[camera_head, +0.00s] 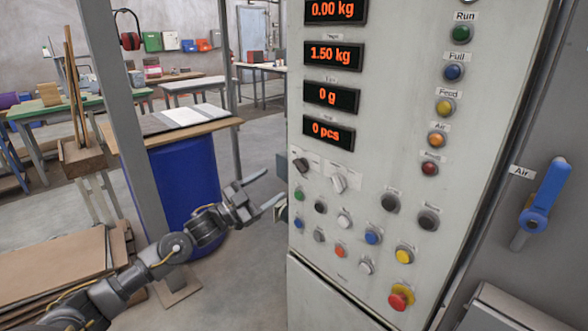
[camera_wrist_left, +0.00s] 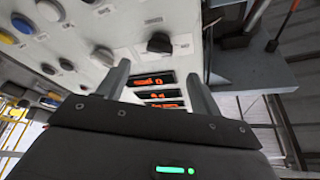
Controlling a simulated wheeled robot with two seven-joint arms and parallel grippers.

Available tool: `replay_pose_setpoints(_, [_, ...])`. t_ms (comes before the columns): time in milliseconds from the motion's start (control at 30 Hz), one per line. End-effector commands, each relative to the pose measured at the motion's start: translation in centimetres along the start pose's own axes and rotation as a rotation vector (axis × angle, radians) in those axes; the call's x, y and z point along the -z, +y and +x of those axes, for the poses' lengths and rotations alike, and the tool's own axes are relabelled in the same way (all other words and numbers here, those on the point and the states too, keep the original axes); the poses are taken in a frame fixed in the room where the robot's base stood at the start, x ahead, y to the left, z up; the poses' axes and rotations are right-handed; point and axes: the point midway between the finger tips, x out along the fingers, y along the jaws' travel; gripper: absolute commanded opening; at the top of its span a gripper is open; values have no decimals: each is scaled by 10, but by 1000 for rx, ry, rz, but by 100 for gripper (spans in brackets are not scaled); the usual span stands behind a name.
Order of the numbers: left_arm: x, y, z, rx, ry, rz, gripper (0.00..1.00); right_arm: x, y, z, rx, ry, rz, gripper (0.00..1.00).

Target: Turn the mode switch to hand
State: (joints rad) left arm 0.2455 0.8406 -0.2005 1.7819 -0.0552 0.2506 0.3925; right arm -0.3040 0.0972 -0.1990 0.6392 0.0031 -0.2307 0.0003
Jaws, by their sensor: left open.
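The grey control panel (camera_head: 365,120) fills the right half of the head view. Two rotary switches sit below its red displays: a dark one (camera_head: 300,164) at the left edge and a pale-handled one (camera_head: 339,183) to its right. Their labels are too small to read, so I cannot tell which is the mode switch. My left gripper (camera_head: 270,189) is open and empty, just left of the panel edge, apart from both switches. In the left wrist view, its spread fingers (camera_wrist_left: 158,72) point towards the panel, with a dark knob (camera_wrist_left: 159,42) beyond them.
Several push buttons sit lower on the panel, including a red stop button (camera_head: 400,297) on yellow. A blue air valve handle (camera_head: 548,195) is at the right. A blue drum (camera_head: 186,180) stands behind my left arm. Bare floor (camera_head: 262,145) shows between drum and panel.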

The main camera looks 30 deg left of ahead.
Motion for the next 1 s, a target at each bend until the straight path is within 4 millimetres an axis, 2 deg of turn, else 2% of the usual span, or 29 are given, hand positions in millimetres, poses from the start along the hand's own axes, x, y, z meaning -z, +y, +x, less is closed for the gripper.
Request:
replay_pose_setpoints(200, [4, -2, 44, 2, 3, -1, 65, -1, -7, -13, 10, -3, 3, 42])
replay_pose_setpoints(400, [2, -1, 75, 1, 0, -1, 65, 1, -21, -20, 27, 0, 8, 42])
replay_pose_setpoints(600, [0, 0, 89, 0, -1, -1, 65, 2, -21, -22, 27, 1, 8, 42])
replay_pose_setpoints(900, [0, 0, 90, 0, -1, 0, 65, 1, -13, -22, 18, -1, 4, 42])
replay_pose_setpoints(1000, [0, 0, 90, 0, -1, 0, 52, 1, -12, -22, 16, -2, 3, 42])
